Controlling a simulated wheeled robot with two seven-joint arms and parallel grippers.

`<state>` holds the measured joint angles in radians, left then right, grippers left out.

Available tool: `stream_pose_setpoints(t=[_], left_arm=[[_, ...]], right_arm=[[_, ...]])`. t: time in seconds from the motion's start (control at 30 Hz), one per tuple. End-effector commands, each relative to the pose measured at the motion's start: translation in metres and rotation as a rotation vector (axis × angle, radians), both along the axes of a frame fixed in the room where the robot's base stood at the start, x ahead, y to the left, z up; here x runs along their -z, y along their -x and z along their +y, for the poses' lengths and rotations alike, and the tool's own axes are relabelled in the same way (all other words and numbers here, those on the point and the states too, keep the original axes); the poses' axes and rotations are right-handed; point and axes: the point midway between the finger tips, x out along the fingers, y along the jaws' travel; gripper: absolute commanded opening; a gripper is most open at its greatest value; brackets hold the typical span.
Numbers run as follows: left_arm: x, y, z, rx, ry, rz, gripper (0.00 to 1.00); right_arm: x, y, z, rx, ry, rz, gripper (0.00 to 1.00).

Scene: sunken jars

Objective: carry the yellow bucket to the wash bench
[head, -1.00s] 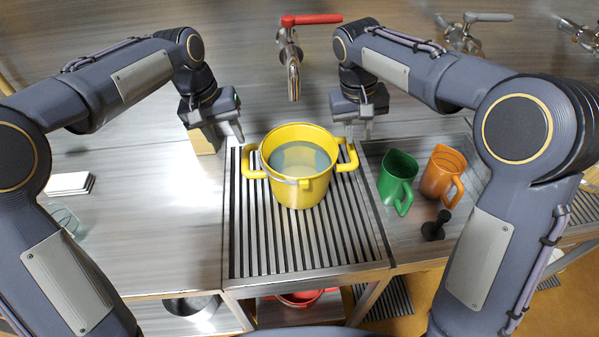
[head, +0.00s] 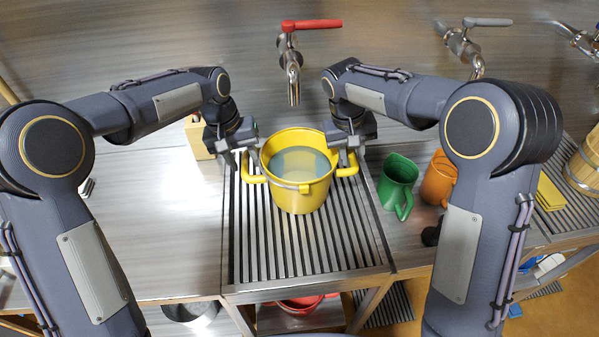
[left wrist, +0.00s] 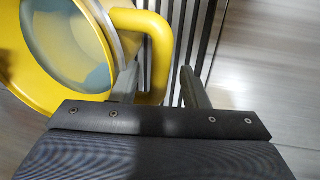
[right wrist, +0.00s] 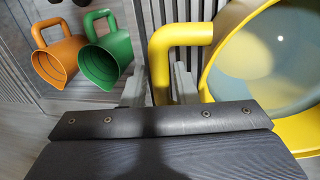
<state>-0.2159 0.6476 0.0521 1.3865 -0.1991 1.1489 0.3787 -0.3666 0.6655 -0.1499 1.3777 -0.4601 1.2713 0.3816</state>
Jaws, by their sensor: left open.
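The yellow bucket (head: 300,196) stands upright on a slatted drain grid (head: 308,257), with greyish liquid inside and a handle on each side. My left gripper (head: 241,160) is at its left handle. In the left wrist view this handle (left wrist: 160,45) lies between the open fingers (left wrist: 158,85), nearer the left one. My right gripper (head: 345,150) is at the right handle. In the right wrist view this handle (right wrist: 161,70) lies between the fingers (right wrist: 160,85), with little gap; whether they press on it I cannot tell. Which surface is the wash bench is not clear.
A green jug (head: 399,183) and an orange jug (head: 437,180) stand right of the grid. A red-handled tap (head: 291,70) hangs behind the bucket. A wooden block (head: 198,138) is behind my left gripper.

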Motion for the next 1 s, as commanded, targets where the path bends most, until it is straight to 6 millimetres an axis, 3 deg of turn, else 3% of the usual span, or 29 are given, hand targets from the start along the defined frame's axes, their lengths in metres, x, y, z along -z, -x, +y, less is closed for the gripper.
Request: stream_pose_setpoints(t=[0.2,0.5,0.7,0.8,1.0], left_arm=[[0.016,0.0,-0.003,0.0,-0.001,0.001,0.41],[0.017,0.0,-0.003,0.0,0.0,-0.001,0.39],[0.017,0.0,-0.003,0.001,0.0,-0.001,0.13],[0.017,0.0,-0.003,0.001,0.0,-0.001,0.0],[0.016,0.0,-0.003,0.001,0.0,-0.001,0.0]], right_arm=[[0.016,0.0,-0.003,-0.001,0.001,0.0,0.26],[0.017,0.0,-0.003,-0.001,0.0,-0.001,0.25],[0.016,0.0,-0.003,-0.001,0.0,-0.001,0.0],[0.016,0.0,-0.003,-0.001,0.0,-0.001,0.0],[0.016,0.0,-0.003,-0.001,0.0,-0.001,0.0]])
